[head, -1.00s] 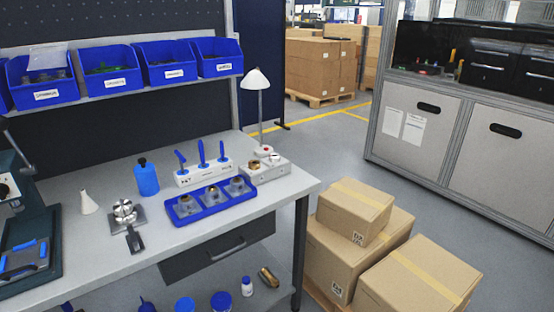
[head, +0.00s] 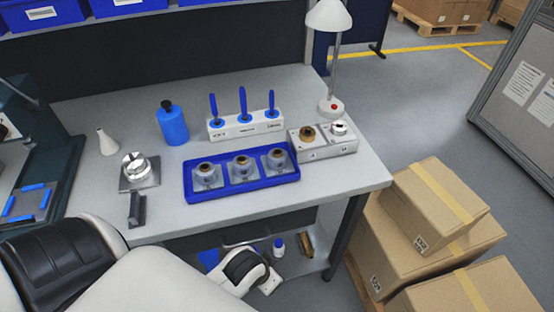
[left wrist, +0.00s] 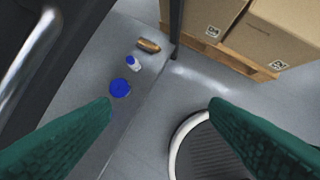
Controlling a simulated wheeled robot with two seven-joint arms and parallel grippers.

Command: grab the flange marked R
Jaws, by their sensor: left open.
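A white block (head: 325,149) stands at the right end of the bench and holds two flanges side by side. One is a brass-coloured flange (head: 307,134) on the left, the other a silver flange (head: 338,129) on the right. Small letters are on the block's front below each; I cannot read for sure which is R. My left gripper (left wrist: 160,112) shows its two green fingers wide apart and empty in the left wrist view, over the floor and lower shelf. In the head view my left arm is low in front of the bench. My right gripper is not in view.
A blue tray (head: 240,194) with three housings lies left of the block. A rack (head: 240,130) with blue-handled tools, a blue bottle (head: 172,122) and a lamp (head: 331,60) stand close by. Cardboard boxes (head: 440,200) stand right of the bench.

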